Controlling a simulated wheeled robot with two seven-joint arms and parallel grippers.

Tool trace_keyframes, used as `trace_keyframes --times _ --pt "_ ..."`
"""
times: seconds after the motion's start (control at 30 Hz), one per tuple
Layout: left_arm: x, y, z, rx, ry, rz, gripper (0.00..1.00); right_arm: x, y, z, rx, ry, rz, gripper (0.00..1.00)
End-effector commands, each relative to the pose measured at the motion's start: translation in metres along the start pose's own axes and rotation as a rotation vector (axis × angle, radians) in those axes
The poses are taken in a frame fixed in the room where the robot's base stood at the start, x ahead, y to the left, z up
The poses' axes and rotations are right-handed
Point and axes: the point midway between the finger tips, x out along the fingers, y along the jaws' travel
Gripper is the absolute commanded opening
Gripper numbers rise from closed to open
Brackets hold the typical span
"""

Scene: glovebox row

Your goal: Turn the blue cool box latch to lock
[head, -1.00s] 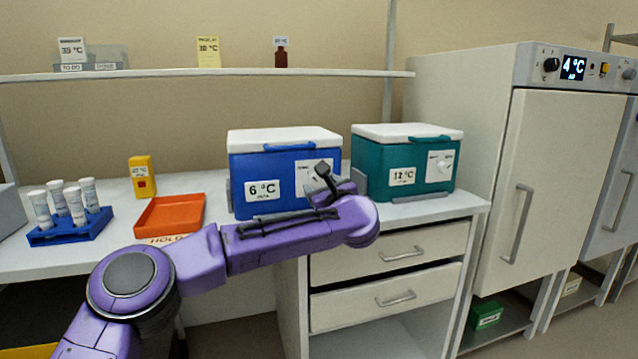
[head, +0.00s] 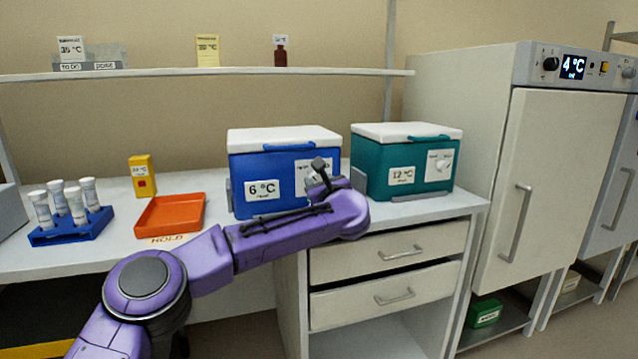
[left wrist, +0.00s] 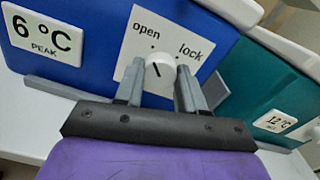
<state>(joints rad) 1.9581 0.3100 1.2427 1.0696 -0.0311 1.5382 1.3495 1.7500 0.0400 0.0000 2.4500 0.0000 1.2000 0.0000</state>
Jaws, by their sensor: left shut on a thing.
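The blue cool box (head: 265,165) stands on the bench with its white lid down and a "6 °C" label on its front. Its latch is a round white knob (left wrist: 160,69) on a white plate marked "open" and "lock". A short dark mark shows on the knob; I cannot tell for sure which word it points to. My left gripper (left wrist: 160,82) is shut on the knob, one grey finger on each side. In the head view my left gripper (head: 322,180) covers most of the plate and hides the knob. My right gripper is not in view.
A teal cool box (head: 375,180) with a similar dial stands close on the right. An orange tray (head: 170,214), a yellow box (head: 143,177) and a blue tube rack (head: 72,232) are on the left. Drawers (head: 390,250) lie below the bench top.

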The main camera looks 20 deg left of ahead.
Motion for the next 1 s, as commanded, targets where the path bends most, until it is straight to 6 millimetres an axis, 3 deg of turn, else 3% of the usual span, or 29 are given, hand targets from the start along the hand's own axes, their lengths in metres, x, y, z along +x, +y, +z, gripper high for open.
trace_keyframes --times 0.27,1.0 --pt "0.0 -0.001 0.002 0.15 -0.001 0.001 0.09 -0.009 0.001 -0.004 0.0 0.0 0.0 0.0" --pt "0.0 -0.002 0.003 0.845 0.001 0.0 0.09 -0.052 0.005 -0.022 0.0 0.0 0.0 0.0"
